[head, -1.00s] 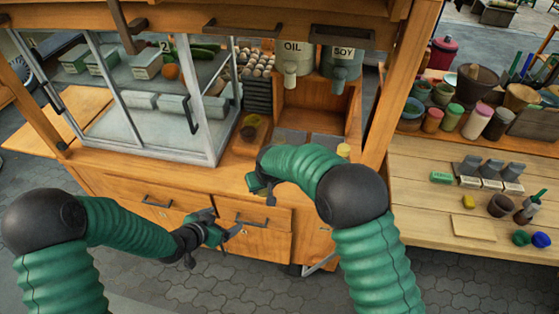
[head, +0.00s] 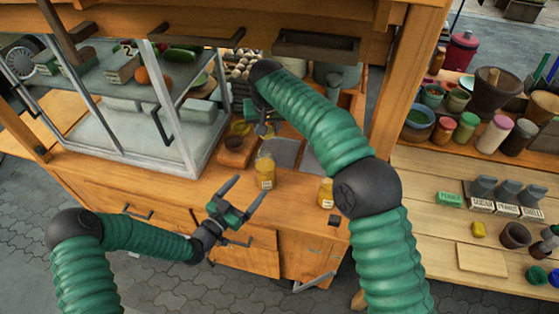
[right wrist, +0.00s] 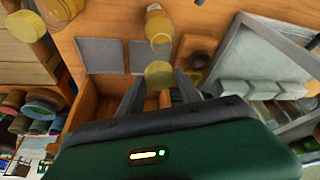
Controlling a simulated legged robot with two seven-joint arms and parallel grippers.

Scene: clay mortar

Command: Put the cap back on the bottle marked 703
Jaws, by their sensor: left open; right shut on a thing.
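A bottle with yellow contents and a pale label (head: 265,172) stands upright on the cart counter. It also shows in the right wrist view (right wrist: 157,22), with no cap visible on its mouth. A second yellow bottle (head: 326,192) stands to its right, near the counter's front edge. I cannot read either label. My right gripper (head: 263,131) is beyond the first bottle, above the counter. In the right wrist view it is shut on a round yellow cap (right wrist: 159,74). My left gripper (head: 248,188) is open and empty, its fingers pointing toward the first bottle, just in front of it.
A wooden board (head: 234,154) and a small bowl (head: 240,128) are left of the first bottle. Grey panels (head: 284,152) lie behind it. The glass case (head: 125,120) stands at the left. A side table (head: 430,220) with jars and blocks is at the right.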

